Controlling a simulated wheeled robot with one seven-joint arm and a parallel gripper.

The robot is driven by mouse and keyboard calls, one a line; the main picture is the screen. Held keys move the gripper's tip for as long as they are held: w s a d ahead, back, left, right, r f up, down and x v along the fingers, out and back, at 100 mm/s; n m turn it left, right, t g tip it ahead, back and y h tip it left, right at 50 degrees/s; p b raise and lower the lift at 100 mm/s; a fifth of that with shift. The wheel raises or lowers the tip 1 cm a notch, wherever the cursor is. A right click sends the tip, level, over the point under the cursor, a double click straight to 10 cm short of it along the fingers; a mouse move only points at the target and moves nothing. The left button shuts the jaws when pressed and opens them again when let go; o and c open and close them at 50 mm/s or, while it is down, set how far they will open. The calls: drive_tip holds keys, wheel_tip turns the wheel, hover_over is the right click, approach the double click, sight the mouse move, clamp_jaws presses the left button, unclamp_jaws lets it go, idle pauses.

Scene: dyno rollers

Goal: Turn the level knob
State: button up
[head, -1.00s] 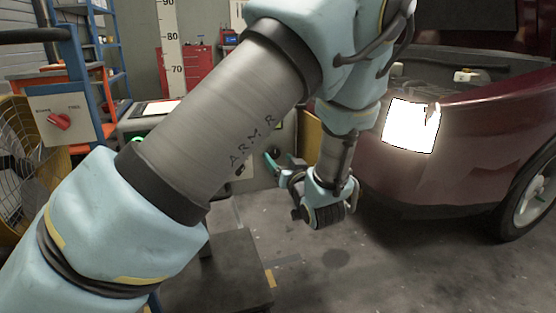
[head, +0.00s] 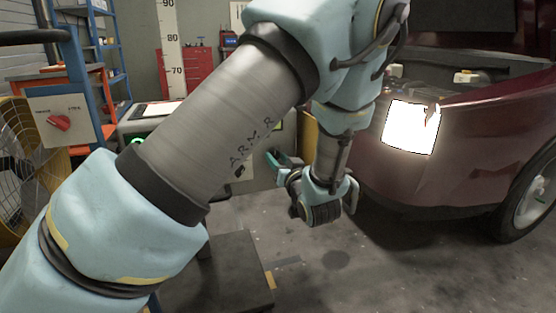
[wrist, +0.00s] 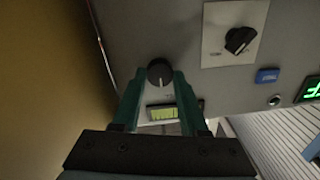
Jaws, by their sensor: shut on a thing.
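In the wrist view a round black knob (wrist: 159,72) with a white pointer line sits on a grey panel (wrist: 140,25). The pointer points roughly toward the bottom of the picture. A lit yellow-green display (wrist: 163,113) lies just below it, partly between my fingers. No label is readable, so I cannot confirm its name. My gripper (wrist: 160,78) has its green fingertips on both sides of this knob, shut on it. In the head view my gripper (head: 284,160) reaches the grey cabinet, and my arm hides the knob.
A second black knob (wrist: 240,40) on a pale plate, a blue button (wrist: 267,75) and a green lit sign (wrist: 312,90) are close by on the right. A dark red car (head: 440,170) stands right of my arm.

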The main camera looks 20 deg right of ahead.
clamp_jaws()
drive_tip(key=shift+r+p, duration=0.1)
drive_tip(key=shift+p, duration=0.3)
drive_tip(key=shift+r+m+p, duration=0.1)
drive_tip(key=shift+m+p, duration=0.6)
drive_tip(key=shift+p, duration=0.05)
drive_tip(key=m+p, duration=0.2)
drive_tip(key=p, duration=0.1)
drive_tip(key=m+p, duration=0.3)
drive_tip(key=shift+m, duration=0.4)
drive_tip(key=shift+m+p, duration=0.85)
drive_tip(key=shift+m, duration=0.35)
drive_tip(key=shift+f+m, duration=0.25)
drive_tip(key=shift+m, duration=0.05)
